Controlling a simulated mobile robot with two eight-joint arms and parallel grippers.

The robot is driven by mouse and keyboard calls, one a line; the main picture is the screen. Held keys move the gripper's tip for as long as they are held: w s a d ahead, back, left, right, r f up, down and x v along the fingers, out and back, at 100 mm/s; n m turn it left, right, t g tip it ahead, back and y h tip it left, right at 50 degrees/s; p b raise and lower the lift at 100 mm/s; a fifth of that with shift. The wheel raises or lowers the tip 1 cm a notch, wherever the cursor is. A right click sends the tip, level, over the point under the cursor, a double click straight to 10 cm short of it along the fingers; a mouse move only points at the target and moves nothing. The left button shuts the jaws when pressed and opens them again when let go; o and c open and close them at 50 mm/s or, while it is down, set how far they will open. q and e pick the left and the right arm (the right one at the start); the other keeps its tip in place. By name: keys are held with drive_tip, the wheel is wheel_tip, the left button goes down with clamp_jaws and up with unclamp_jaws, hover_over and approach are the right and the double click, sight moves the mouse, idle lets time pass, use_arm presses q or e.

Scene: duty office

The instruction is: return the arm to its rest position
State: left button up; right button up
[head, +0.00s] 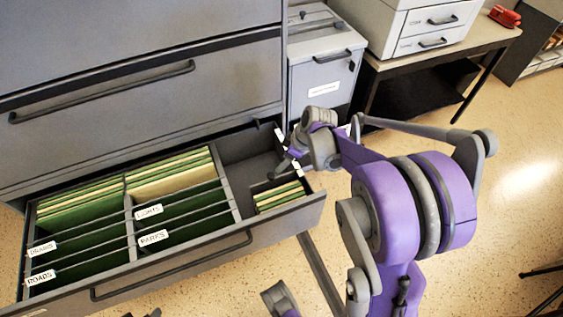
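My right arm, purple and grey, reaches from the bottom right up over the right end of an open file drawer (170,262). Its gripper (283,167) points down at the drawer's right compartment, above and behind a short stack of green folders (279,198). The fingers are small and dark against the drawer, and I cannot tell whether they are open or hold anything. A small dark part at the bottom edge may belong to my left gripper (150,313); it is mostly cut off.
The drawer also holds rows of green and cream folders (85,200) with labelled dividers. The grey cabinet (150,95) rises behind it. Speckled floor (520,180) is open at right.

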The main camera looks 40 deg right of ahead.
idle(0.5)
drive_tip(key=s+a+r+m+h, duration=0.1)
drive_tip(key=s+a+r+m, duration=0.15)
drive_tip(key=s+a, duration=0.6)
drive_tip(key=s+a+r+m+h, duration=0.15)
drive_tip(key=s+a+m, duration=0.25)
drive_tip(key=s+a, duration=0.45)
use_arm(q)
wheel_tip(320, 180, up, 18)
drive_tip(key=w+p, duration=0.2)
drive_tip(key=p, duration=1.4)
drive_tip(key=shift+t, duration=0.4)
use_arm(e)
wheel_tip(320, 180, up, 18)
drive_tip(key=d+t, duration=0.1)
drive_tip(key=shift+w+d+r+t, duration=0.25)
drive_tip(key=shift+w+d+t, duration=0.05)
drive_tip(key=shift+w+d, duration=0.1)
use_arm(q)
drive_tip(key=shift+s, duration=0.15)
use_arm(e)
drive_tip(key=shift+s, duration=0.15)
